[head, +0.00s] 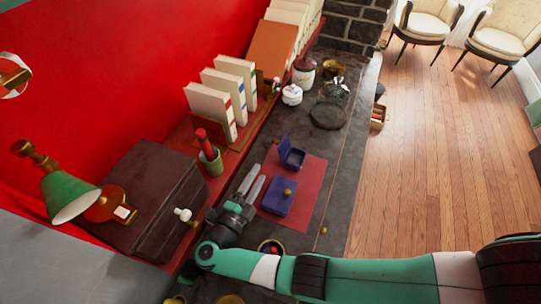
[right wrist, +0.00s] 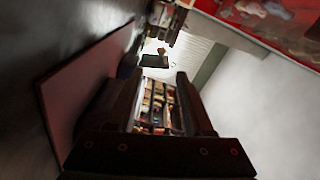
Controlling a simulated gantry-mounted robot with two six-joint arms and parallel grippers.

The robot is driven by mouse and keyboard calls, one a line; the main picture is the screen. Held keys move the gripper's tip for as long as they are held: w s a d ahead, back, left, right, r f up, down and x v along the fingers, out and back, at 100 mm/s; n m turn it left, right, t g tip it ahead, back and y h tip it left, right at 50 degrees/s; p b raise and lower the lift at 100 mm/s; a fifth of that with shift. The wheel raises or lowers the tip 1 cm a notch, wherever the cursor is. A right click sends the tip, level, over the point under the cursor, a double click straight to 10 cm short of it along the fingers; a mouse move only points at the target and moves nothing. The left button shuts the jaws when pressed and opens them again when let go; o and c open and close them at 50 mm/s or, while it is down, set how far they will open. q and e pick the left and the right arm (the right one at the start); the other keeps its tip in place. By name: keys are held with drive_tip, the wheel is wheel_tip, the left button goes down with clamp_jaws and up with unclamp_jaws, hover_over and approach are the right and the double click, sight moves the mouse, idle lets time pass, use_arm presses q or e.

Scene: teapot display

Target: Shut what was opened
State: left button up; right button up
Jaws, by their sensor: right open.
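A small blue box (head: 293,158) stands open on the red mat (head: 311,178), its lid raised at the back left. A second blue box (head: 277,200) with a gold knob on top sits nearer on the same mat and looks closed. My right gripper (head: 253,184) is open and empty just left of the mat, beside the nearer box, with its fingers pointing up the picture. In the right wrist view its two dark fingers (right wrist: 162,100) are apart with nothing held between them. My left gripper does not show.
A green cup with red sticks (head: 211,160), upright books (head: 212,105) and a dark chest (head: 145,190) line the left. White jars (head: 291,94) and a dark round dish (head: 327,115) stand farther back. A small gold knob (head: 323,230) lies near the counter's right edge.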

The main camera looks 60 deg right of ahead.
sight(281, 146)
drive_tip(key=d, duration=0.4)
drive_tip(key=w+d, duration=0.1)
drive_tip(key=d, duration=0.6)
drive_tip(key=shift+w+d+r, duration=0.1)
drive_tip(key=shift+w+d, duration=0.1)
drive_tip(key=shift+d, duration=0.1)
clamp_jaws()
